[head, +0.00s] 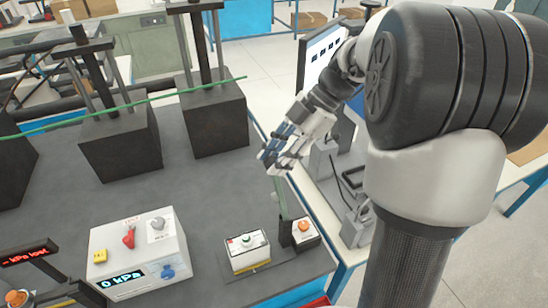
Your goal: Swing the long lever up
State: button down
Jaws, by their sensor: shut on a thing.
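A narrow pale-green bar, the long lever (281,197), rises from a dark mount (286,235) near the right edge of the grey table. It stands close to upright in the head view. My gripper (274,168) is shut on its upper end, reaching in from the right. The fingers hide the very top of the lever.
A white control box (137,253) stands left. Dark blocks with posts (217,125) and a thin green rod (130,105) are behind. The middle table is clear.

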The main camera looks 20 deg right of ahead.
jog(key=shift+s+d+f, duration=0.15)
jog(key=shift+d+f, duration=0.15)
jog(key=shift+f, duration=0.05)
jog(key=c, duration=1.6)
grip_release()
jog(key=shift+d, duration=0.15)
jog(key=shift+o, duration=1.4)
jog(key=shift+d, duration=0.3)
jog(key=shift+o, duration=0.5)
jog(key=shift+a+r, duration=0.15)
jog(key=shift+a, duration=0.15)
jog(key=v, duration=1.2)
jog(key=shift+a, duration=0.1)
